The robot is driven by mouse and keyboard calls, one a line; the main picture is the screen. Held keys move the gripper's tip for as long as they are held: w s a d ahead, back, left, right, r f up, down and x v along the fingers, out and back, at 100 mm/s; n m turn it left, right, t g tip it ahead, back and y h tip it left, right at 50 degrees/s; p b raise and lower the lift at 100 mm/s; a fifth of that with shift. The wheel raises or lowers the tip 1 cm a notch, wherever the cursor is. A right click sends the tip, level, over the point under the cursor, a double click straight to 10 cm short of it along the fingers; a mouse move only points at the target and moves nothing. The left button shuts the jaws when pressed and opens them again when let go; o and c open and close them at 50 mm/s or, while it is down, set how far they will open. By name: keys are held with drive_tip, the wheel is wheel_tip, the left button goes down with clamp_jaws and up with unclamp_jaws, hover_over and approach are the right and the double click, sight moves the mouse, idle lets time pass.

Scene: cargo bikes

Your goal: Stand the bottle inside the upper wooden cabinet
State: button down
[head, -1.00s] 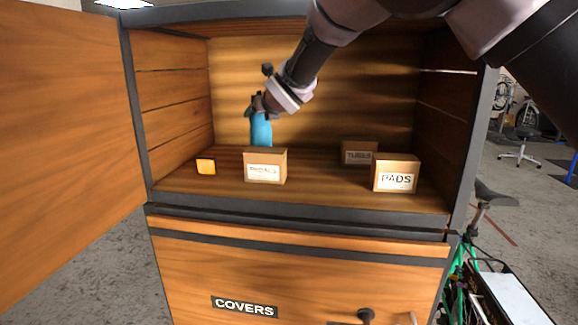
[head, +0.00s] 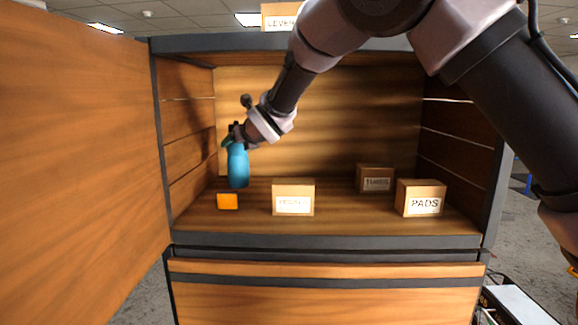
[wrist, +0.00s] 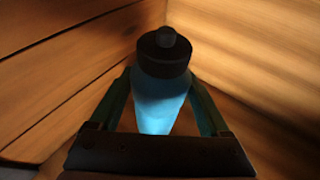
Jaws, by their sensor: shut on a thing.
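The blue bottle (head: 238,168) with a dark cap is upright inside the upper wooden cabinet (head: 330,241), toward its left side. My gripper (head: 234,141) is shut on the bottle's upper part. In the wrist view, the bottle (wrist: 160,100) stands between my two fingers (wrist: 162,108), its black cap toward the cabinet's back left corner. The bottle's base is near the cabinet floor, behind the orange block; I cannot tell whether it touches the floor.
A small orange block (head: 228,201) lies in front of the bottle. A labelled box (head: 293,197), a TUBES box (head: 375,179) and a PADS box (head: 420,198) stand to the right. The open door (head: 80,160) is at left. A box (head: 280,17) sits on top.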

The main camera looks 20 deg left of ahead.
drive_tip(key=w+d+f, duration=0.3)
drive_tip(key=w+d, duration=0.3)
drive_tip(key=d, duration=0.5)
drive_tip(key=shift+w+d+f, duration=0.3)
unclamp_jaws()
drive_tip(key=shift+s+r, duration=0.1)
drive_tip(key=v, duration=1.2)
